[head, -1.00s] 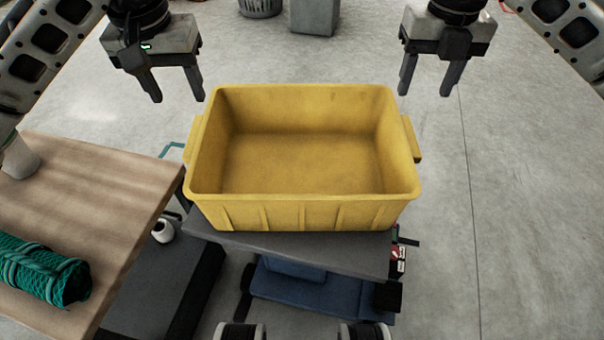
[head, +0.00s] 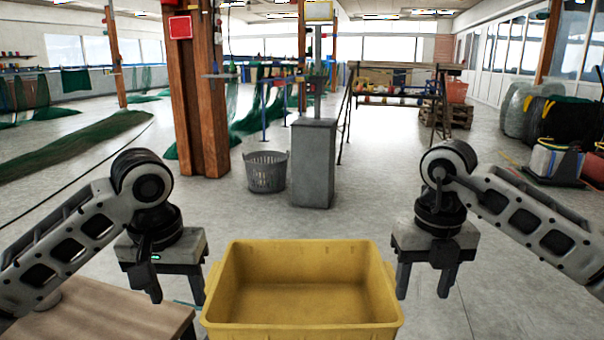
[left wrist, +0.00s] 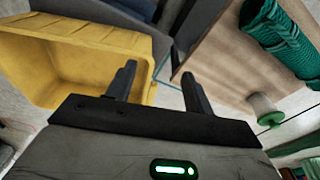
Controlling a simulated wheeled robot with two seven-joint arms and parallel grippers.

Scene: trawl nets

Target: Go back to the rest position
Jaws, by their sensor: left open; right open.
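My left gripper (head: 178,288) is open and empty, just left of the yellow crate (head: 301,333) in the head view. Its two fingers (left wrist: 158,88) show apart in the left wrist view, with nothing between them. My right gripper (head: 423,281) is open and empty, at the right side of the crate. The crate looks empty and its lower part is cut off by the head view's bottom edge. It also shows at the upper left of the left wrist view (left wrist: 95,38).
A wooden table (head: 95,318) stands at the lower left. In the left wrist view a green net roll (left wrist: 285,40) and a spool (left wrist: 265,108) are on it. A grey pedestal (head: 313,165) and a grey basket (head: 267,172) stand beyond the crate. Open floor lies between.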

